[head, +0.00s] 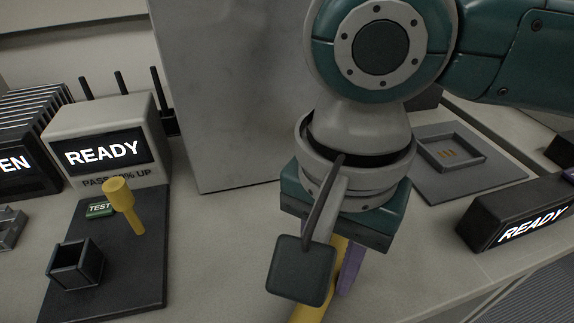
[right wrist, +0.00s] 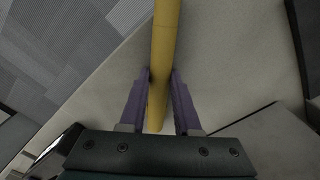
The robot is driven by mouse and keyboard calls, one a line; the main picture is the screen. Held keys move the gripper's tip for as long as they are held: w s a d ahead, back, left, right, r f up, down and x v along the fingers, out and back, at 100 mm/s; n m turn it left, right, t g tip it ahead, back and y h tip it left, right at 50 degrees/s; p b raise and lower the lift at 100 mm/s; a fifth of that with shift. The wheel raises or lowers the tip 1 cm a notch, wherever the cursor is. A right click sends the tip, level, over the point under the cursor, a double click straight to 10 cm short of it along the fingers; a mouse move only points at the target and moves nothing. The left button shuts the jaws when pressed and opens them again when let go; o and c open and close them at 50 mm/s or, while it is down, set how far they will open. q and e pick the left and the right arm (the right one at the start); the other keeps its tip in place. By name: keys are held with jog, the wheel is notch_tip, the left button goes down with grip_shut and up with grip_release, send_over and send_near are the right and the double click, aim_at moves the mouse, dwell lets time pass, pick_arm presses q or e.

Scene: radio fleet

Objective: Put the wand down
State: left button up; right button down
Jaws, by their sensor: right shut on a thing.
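A yellow wand (right wrist: 164,45), a long smooth rod, is between the two purple fingers of my right gripper (right wrist: 160,76) in the right wrist view. The gripper is shut on it. In the head view, part of the wand (head: 309,313) shows under my right gripper (head: 338,282) and runs off the bottom edge. My wrist parts hide its upper portion and most of the fingers. I cannot tell whether the wand touches the worktop. My left gripper is not in view.
A dark mat (head: 142,283) at left holds a yellow-headed peg (head: 119,194), a small open black box (head: 76,265) and a TEST label. Behind it stands a READY tester (head: 104,119). A grey tray (head: 475,172) and another READY display (head: 517,214) are at right. Bare worktop (head: 220,250) lies left of my gripper.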

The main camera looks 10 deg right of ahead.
jog(key=c, duration=0.6)
grip_release()
jog(key=shift+f, duration=0.1)
notch_tip(320, 180, up, 12)
jog(key=p, duration=0.4)
jog(key=s+a+f+n+y, duration=0.1)
jog(key=n, duration=0.1)
jog(key=s+a+f+n+t+y, duration=0.1)
jog(key=s+a+n+y, duration=0.1)
jog(key=s+a+f+n+t+y, duration=0.1)
jog(key=f+n, duration=0.1)
jog(key=n, duration=0.1)
jog(key=shift+s+a, duration=0.15)
jog(key=shift+a, duration=0.2)
jog(key=s+d+f+n+h, duration=0.1)
jog(key=s+d, duration=0.1)
jog(key=d, duration=0.2)
jog(key=s+d+f+n+t+h, duration=0.1)
jog(key=s+d, duration=0.1)
jog(key=d, duration=0.3)
jog(key=s+d+f+n+h, duration=0.1)
jog(key=s+d+f, duration=0.1)
jog(key=d, duration=0.3)
jog(key=shift+s+n+t+h, duration=0.3)
jog(key=shift+h, duration=0.1)
